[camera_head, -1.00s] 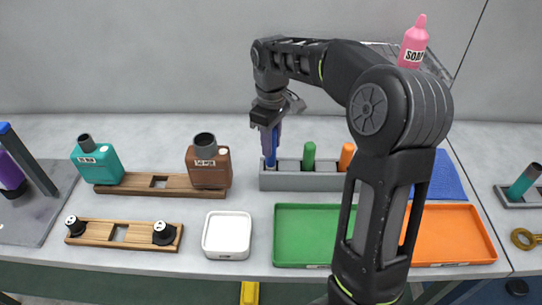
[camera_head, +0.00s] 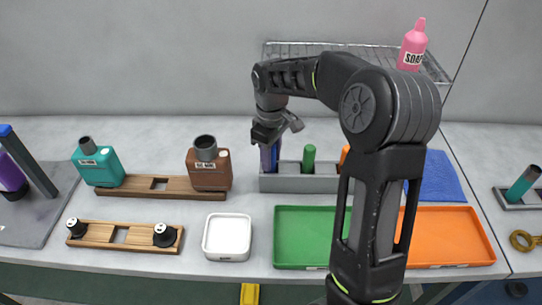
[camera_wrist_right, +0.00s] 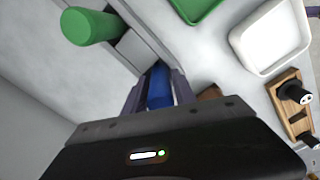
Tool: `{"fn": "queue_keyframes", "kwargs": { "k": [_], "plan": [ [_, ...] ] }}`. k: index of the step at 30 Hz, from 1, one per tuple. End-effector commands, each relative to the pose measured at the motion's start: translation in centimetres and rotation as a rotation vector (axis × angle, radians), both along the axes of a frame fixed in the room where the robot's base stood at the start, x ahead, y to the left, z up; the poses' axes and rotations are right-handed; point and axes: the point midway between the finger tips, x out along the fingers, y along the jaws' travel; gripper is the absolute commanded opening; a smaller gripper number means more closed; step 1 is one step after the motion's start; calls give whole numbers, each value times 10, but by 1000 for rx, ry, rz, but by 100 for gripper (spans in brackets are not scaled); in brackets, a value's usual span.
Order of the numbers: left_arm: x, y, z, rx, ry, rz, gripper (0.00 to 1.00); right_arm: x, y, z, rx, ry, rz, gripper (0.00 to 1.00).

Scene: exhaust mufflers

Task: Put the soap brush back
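My right gripper (camera_head: 269,157) points down at the left end of the grey holder (camera_head: 325,183). Its fingers are on both sides of a blue brush handle (camera_head: 275,155), with no clear gap seen. In the right wrist view the blue handle (camera_wrist_right: 159,86) shows between the two fingers (camera_wrist_right: 158,92). The handle's lower end is at the holder's left slot; how deep it sits is hidden. A green handle (camera_head: 309,158) and a partly hidden orange one (camera_head: 344,154) stand upright in the holder. My left gripper is not in view.
A green tray (camera_head: 300,238) and an orange tray (camera_head: 450,235) lie in front of the holder. A white dish (camera_head: 227,236) and wooden racks (camera_head: 190,188) are to the left. A pink soap bottle (camera_head: 413,45) stands on the wire shelf (camera_head: 300,50).

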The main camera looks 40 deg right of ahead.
Motion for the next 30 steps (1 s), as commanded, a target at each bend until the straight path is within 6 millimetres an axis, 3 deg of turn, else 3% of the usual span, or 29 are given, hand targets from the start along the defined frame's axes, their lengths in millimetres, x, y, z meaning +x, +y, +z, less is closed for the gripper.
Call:
{"fn": "queue_keyframes", "kwargs": {
  "k": [5, 17, 23, 30],
  "plan": [
    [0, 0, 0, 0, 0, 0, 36, 0, 0, 0, 0, 0, 0, 48],
    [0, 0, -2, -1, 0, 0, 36, 0, 0, 8, -1, -1, 0, 48],
    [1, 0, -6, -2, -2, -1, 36, 1, 0, 37, -1, -6, 0, 48],
    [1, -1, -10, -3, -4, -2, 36, 1, 0, 87, -1, -6, 0, 48]
  ]
}}
